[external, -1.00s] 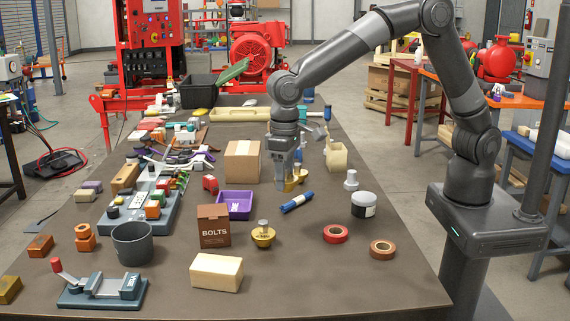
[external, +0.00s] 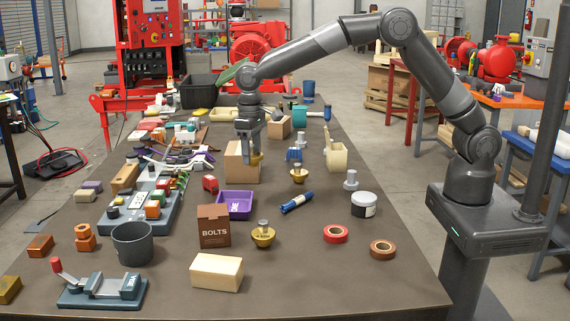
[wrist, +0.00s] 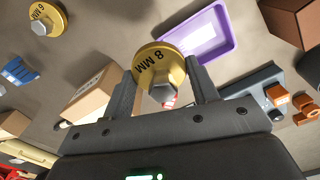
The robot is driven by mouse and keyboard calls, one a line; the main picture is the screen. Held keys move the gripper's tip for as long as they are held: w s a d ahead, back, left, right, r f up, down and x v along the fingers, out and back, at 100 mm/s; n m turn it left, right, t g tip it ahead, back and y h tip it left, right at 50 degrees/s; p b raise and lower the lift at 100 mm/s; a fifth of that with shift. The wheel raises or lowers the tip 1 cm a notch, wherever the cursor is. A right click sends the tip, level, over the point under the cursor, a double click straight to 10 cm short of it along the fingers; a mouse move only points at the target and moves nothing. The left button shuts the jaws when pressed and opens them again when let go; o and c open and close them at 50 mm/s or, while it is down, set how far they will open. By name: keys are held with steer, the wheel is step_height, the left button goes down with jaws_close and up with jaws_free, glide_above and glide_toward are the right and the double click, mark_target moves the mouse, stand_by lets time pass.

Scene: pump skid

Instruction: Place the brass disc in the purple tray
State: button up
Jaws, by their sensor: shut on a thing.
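A brass disc marked 8 MM with a grey hex knob (wrist: 158,66) is between the fingers of my gripper (wrist: 163,92). In the external view my gripper (external: 249,157) is raised in front of the cardboard box, with the brass disc (external: 257,158) partly hidden at its fingers. The purple tray (external: 222,211) lies on the table below and nearer the camera, with a white mark inside. In the wrist view the tray (wrist: 226,46) is just beyond the held disc, slightly right, and apart from it.
A brass disc marked 6 MM (wrist: 42,24) stays on the table, and another brass piece (external: 263,236) stands by the BOLTS box (external: 214,227). The cardboard box (external: 240,174) is close to my gripper. A blue cylinder (external: 297,203) lies right of the tray.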

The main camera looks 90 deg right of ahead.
steer(key=shift+w+a+f, duration=0.45)
steer(key=shift+a+f, duration=0.3)
steer(key=shift+f, duration=0.45)
steer(key=shift+w+a+f, duration=0.4)
steer(key=shift+a+f, duration=0.4)
steer(key=shift+f, duration=0.4)
steer(key=shift+w+a+f, duration=0.45)
steer(key=shift+a+f, duration=0.3)
steer(key=shift+f, duration=0.45)
steer(key=shift+f, duration=0.6)
steer(key=o, duration=1.1)
steer(key=shift+c, duration=0.2)
steer(key=shift+r, duration=0.1)
